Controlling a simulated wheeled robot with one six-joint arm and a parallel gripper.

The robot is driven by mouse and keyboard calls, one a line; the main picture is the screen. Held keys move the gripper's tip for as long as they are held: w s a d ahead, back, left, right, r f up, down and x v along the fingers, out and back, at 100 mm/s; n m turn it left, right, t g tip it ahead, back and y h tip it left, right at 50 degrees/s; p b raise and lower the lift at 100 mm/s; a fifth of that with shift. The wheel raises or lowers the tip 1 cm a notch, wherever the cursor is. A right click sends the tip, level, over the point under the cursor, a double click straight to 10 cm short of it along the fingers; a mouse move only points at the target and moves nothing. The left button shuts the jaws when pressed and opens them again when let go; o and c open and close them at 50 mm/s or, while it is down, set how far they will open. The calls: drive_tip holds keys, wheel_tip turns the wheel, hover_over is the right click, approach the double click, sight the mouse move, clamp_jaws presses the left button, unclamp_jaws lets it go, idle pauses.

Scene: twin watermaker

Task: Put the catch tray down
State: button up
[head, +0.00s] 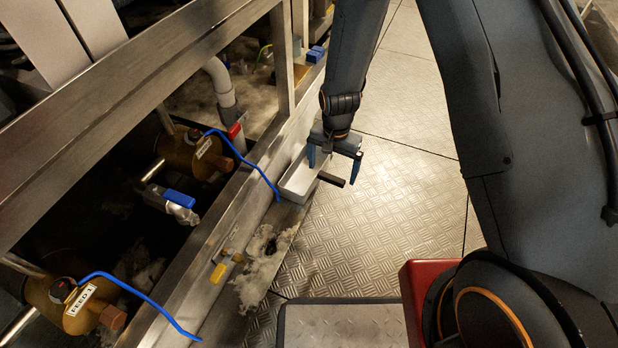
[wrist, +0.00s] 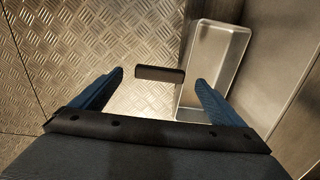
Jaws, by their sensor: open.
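The catch tray (head: 299,178) is a shallow, light metal tray with a dark handle (head: 331,180) on its right side. It rests on the floor against the base of the metal frame. In the wrist view the tray (wrist: 213,68) lies at the right and its handle (wrist: 160,74) sits apart from the fingers, ahead of the gap between them. My gripper (head: 334,172) is open and empty, above the tray and handle. In the wrist view my gripper (wrist: 158,85) shows its two blue fingers spread wide. Part of the tray is hidden behind the right finger.
The metal frame (head: 235,190) runs along the left, with blue-handled valves (head: 205,150) behind it. Pale debris (head: 262,268) lies on the floor near the frame. A red object (head: 420,290) stands at the lower right. The chequered floor (head: 390,215) right of the tray is clear.

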sight(331, 177)
wheel_tip(331, 177, down, 3)
drive_tip(key=shift+w+f+b, duration=0.1)
drive_tip(key=shift+f+b, duration=0.1)
drive_tip(key=shift+b, duration=0.55)
drive_tip(key=c, duration=1.6)
drive_tip(key=shift+r, duration=0.1)
drive_tip(key=shift+c, duration=0.3)
drive_tip(key=shift+r, duration=0.1)
